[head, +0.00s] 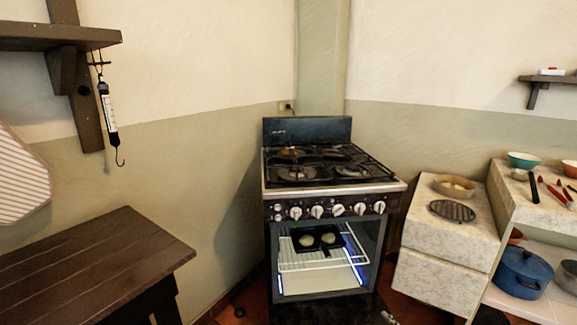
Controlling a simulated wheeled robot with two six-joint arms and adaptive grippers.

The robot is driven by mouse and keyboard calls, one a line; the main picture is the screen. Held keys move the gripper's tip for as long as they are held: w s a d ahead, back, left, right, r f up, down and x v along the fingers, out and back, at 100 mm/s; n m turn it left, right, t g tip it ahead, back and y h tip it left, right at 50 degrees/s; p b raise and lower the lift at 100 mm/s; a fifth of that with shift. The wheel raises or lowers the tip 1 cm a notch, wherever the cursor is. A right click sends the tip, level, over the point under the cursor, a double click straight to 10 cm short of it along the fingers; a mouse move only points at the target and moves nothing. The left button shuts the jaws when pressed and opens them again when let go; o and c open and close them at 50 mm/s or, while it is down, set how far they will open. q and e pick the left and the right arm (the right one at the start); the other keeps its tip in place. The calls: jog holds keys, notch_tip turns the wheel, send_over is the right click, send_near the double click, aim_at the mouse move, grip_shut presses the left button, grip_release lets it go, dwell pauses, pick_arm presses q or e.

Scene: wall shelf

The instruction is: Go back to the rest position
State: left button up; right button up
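Neither of my grippers shows in the head view, so I cannot see their pose or whether they hold anything. A black stove (330,197) stands in the corner with its oven open. Inside, a dark tray (303,245) with two pale round pieces (328,238) sits on the wire rack (300,267). The lowered oven door (320,311) is cut off by the bottom edge.
A dark wooden table (90,255) stands at left, under a wall shelf (60,37) with a hanging scale (109,108). At right are a stone block (440,275) with a bowl (454,187) and grate (452,210), and a blue pot (522,272).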

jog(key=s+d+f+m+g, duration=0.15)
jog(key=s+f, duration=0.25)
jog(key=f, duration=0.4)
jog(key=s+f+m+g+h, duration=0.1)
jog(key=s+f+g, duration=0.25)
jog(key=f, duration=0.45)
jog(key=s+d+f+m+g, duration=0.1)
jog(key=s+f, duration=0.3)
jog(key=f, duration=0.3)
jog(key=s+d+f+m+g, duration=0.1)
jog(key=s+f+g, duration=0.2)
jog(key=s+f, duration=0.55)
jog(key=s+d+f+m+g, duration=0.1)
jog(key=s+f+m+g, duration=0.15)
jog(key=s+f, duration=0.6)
pick_arm(q)
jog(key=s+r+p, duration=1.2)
jog(key=p, duration=0.8)
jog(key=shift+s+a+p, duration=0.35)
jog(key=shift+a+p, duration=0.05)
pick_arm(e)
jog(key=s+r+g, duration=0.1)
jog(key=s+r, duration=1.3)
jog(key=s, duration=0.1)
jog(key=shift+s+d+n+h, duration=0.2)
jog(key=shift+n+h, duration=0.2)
